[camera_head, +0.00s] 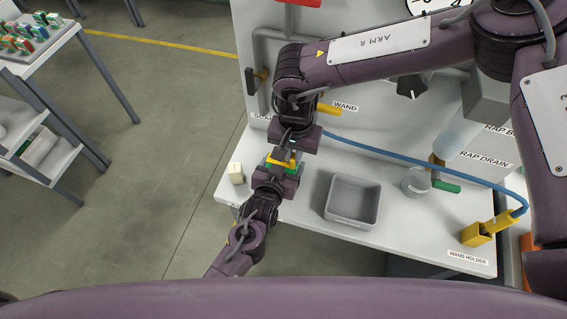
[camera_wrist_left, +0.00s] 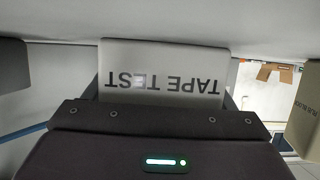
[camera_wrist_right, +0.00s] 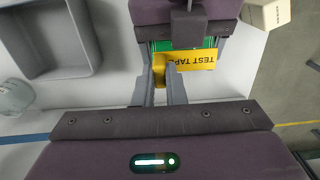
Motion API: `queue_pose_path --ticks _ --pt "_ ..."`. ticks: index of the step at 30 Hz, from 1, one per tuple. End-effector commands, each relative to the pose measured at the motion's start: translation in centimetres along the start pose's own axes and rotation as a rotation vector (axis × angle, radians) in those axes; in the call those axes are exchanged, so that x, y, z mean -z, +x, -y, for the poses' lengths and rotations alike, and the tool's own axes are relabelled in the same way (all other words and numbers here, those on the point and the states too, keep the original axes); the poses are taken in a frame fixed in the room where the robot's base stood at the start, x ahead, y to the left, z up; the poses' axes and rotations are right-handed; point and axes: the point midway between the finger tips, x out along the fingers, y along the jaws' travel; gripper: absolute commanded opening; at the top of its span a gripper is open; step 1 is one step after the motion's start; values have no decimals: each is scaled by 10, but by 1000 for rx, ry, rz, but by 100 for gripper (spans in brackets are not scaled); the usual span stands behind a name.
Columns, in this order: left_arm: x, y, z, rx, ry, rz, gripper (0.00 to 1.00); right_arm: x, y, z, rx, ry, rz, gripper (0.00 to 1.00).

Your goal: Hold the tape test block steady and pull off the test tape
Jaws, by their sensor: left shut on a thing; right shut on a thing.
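The tape test block (camera_wrist_left: 165,72) shows in the left wrist view as a pale face lettered TAPE TEST, upside down. My left gripper (camera_head: 281,171) is shut on it from the near side, over the counter. The yellow test tape (camera_wrist_right: 194,60), lettered TEST TAPE, lies across a green part of the block in the right wrist view; it also shows in the head view (camera_head: 284,159). My right gripper (camera_wrist_right: 164,68) comes from the far side and is shut on the tape's left part. Both grippers hide much of the block, and I cannot tell whether it touches the counter.
A cream block (camera_head: 236,173) stands left of the grippers. A grey bin (camera_head: 352,200) and a clear cup (camera_head: 416,182) stand to the right. A blue hose (camera_head: 430,176) runs to the yellow wand holder (camera_head: 478,234).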

Motion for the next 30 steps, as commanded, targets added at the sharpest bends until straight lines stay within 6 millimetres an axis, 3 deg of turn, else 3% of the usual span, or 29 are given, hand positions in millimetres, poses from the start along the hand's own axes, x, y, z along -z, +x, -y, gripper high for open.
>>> queue_pose_path --ticks 14,15,19,30 --pt "0 0 0 0 0 0 50 0 -12 0 0 1 -1 0" --pt "0 0 0 0 0 0 81 0 -12 0 0 1 -1 0" --pt "0 0 0 0 0 0 98 0 -12 0 0 1 -1 0" --pt "-1 -9 0 0 1 1 100 0 -12 0 0 1 -1 0"
